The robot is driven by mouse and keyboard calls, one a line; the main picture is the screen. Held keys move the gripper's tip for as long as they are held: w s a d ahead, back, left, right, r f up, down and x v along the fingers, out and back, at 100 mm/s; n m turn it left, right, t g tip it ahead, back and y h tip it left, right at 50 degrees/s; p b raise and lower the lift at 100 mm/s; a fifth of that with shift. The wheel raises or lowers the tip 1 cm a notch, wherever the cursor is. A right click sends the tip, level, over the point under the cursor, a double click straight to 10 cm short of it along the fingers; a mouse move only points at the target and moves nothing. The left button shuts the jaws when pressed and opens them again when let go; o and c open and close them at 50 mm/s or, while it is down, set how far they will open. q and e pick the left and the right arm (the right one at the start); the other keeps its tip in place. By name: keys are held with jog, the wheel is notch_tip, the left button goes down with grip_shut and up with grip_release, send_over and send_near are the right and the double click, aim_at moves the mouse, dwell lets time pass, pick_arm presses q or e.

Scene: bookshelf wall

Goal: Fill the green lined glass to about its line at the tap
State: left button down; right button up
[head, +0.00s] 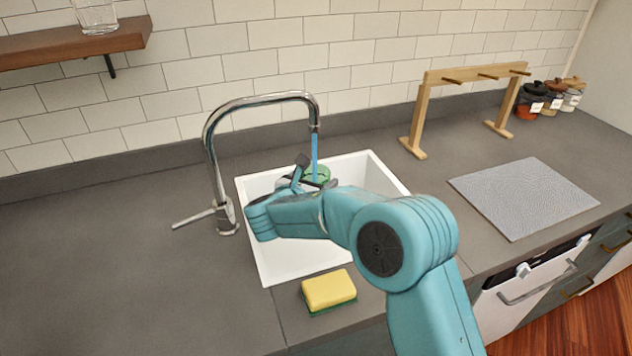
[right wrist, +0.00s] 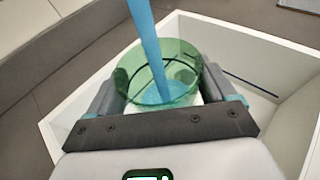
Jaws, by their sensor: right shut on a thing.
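The green lined glass (head: 316,174) is under the tap (head: 262,100) in the head view, partly hidden by my right gripper (head: 308,180). In the right wrist view, the see-through green glass (right wrist: 186,62) stands between the fingers of my right gripper (right wrist: 165,95), which is shut on it. A blue stream of water (head: 315,150) runs from the spout down into the glass. Blue water (right wrist: 165,93) shows low in the glass. A dark line rings the glass; the water's exact level against it is hard to tell. My left gripper is not in view.
The white sink (head: 268,258) lies below the glass. The tap's lever (head: 195,217) points left. A yellow and green sponge (head: 328,290) lies at the sink's front edge. A grey mat (head: 525,197), wooden rack (head: 425,112) and several jars (head: 530,100) are to the right. The left counter is clear.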

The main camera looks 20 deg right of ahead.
dwell(0.3)
jog(key=s+d+b, duration=0.1)
jog(key=s+b, duration=0.2)
jog(key=s, duration=0.4)
jog(key=shift+d+b, duration=0.3)
jog(key=shift+d, duration=0.1)
dwell(0.4)
jog(key=shift+s+d+b, duration=0.2)
jog(key=shift+s+b, duration=0.1)
jog(key=shift+s, duration=0.5)
jog(key=shift+s+d+b, duration=0.25)
jog(key=shift+s+b, duration=0.05)
jog(key=shift+s, duration=0.45)
jog(key=shift+s+d+b, duration=0.2)
jog(key=shift+s+b, duration=0.1)
jog(key=shift+s, duration=0.5)
